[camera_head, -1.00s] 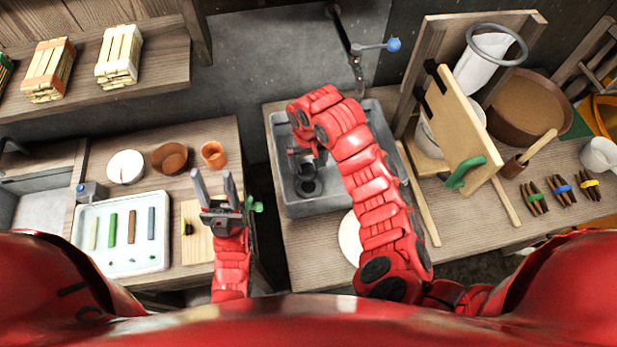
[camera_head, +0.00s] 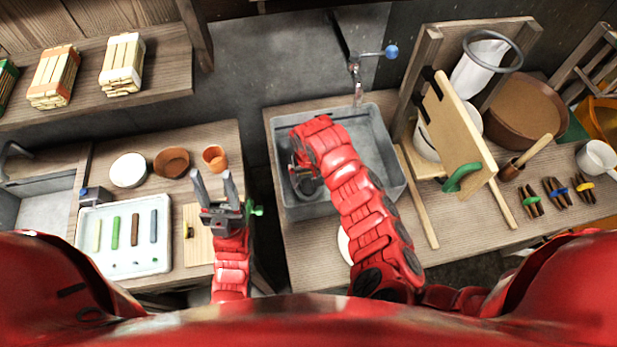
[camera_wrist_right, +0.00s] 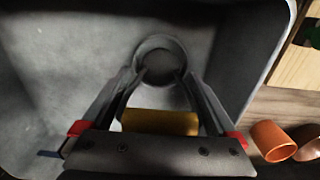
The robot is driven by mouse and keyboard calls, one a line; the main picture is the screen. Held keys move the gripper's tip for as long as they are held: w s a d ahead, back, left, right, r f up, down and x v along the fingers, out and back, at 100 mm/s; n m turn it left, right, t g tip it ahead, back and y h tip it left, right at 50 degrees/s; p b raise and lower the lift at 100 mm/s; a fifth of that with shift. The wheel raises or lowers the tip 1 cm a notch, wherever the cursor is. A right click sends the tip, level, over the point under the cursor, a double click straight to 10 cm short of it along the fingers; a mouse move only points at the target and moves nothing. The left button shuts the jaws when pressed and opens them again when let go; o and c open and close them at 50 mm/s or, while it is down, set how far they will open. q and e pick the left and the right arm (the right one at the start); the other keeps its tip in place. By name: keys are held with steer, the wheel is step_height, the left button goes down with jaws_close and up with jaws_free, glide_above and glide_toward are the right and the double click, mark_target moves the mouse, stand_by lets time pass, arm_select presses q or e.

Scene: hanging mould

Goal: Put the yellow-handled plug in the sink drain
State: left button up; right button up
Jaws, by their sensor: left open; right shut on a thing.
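The grey sink (camera_head: 375,145) stands on the right-hand bench. My right gripper (camera_head: 305,180) is down inside it, near the left wall. In the right wrist view my right gripper (camera_wrist_right: 160,88) is shut on the plug with the yellow handle (camera_wrist_right: 160,122), which lies crosswise between the fingers. The plug's lower part is hard to make out. A round drain ring (camera_wrist_right: 162,47) with a dark centre shows just beyond the fingertips; I cannot tell whether the plug touches it. My left gripper (camera_head: 215,190) is open and empty near the left bench.
A tap (camera_head: 357,90) with a blue knob is above the sink's back edge, and water seems to run from it. A wooden frame with a board (camera_head: 452,125) stands right of the sink. A white tray (camera_head: 125,262) lies on the left bench.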

steer(key=shift+f, duration=0.25)
steer(key=o, duration=1.1)
steer(key=shift+r, duration=0.25)
step_height(320, 180, up, 6)
steer(key=shift+w+f+b, duration=0.15)
steer(key=shift+f+b, duration=0.1)
steer(key=shift+b, duration=0.7)
step_height(320, 180, up, 7)
steer(key=shift+f+p, duration=0.15)
steer(key=shift+p, duration=0.9)
steer(key=shift+s+f, duration=0.1)
steer(key=shift+s, duration=0.1)
